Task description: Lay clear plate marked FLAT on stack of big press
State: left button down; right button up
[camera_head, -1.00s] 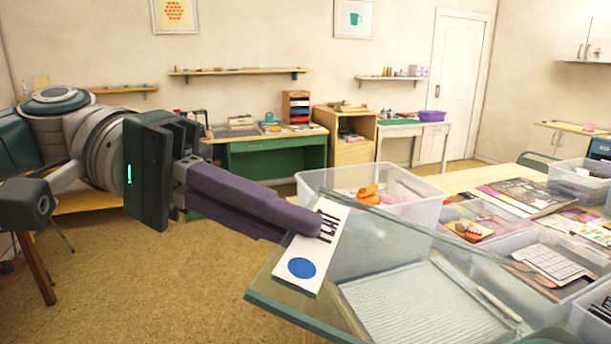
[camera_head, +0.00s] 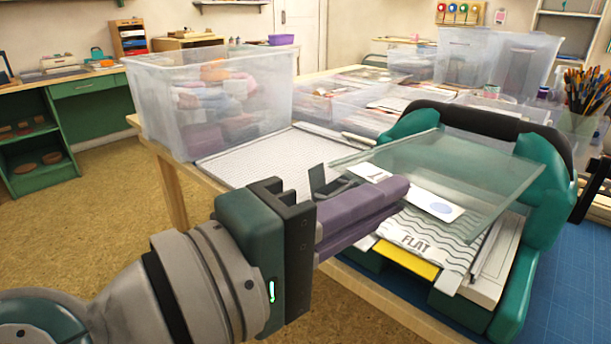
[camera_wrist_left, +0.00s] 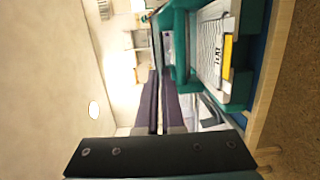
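The big press (camera_head: 545,185) is green with a black handle (camera_head: 470,117). On its bed lies a stack (camera_head: 440,250) with a wavy-lined sheet marked FLAT and a yellow layer. A gap shows between plate and stack. The left wrist view shows the press (camera_wrist_left: 180,50) and purple fingers (camera_wrist_left: 160,105). My right gripper is not in view.
A clear bin (camera_head: 210,100) of soft rolls stands left on the table. A white textured sheet (camera_head: 265,170) lies beside it. More clear bins (camera_head: 480,65) stand behind the press. A brush pot (camera_head: 580,115) is at the right, near a blue mat (camera_head: 570,290).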

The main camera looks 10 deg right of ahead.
pick_arm(q)
jog(key=f+t+b, duration=0.1)
jog(key=f+n+b, duration=0.1)
jog(key=f+t+y+b, duration=0.1)
jog(key=b, duration=0.1)
jog(key=shift+s+d+f+n+t, duration=0.15)
jog(key=shift+s+f+n+t, duration=0.15)
jog(key=shift+n, duration=0.1)
jog(key=shift+w, duration=0.1)
jog(key=shift+f+b, duration=0.65)
jog(key=shift+f, duration=0.1)
jog(key=shift+f, duration=0.1)
jog(key=shift+d+f, duration=0.1)
jog(key=shift+f, duration=0.05)
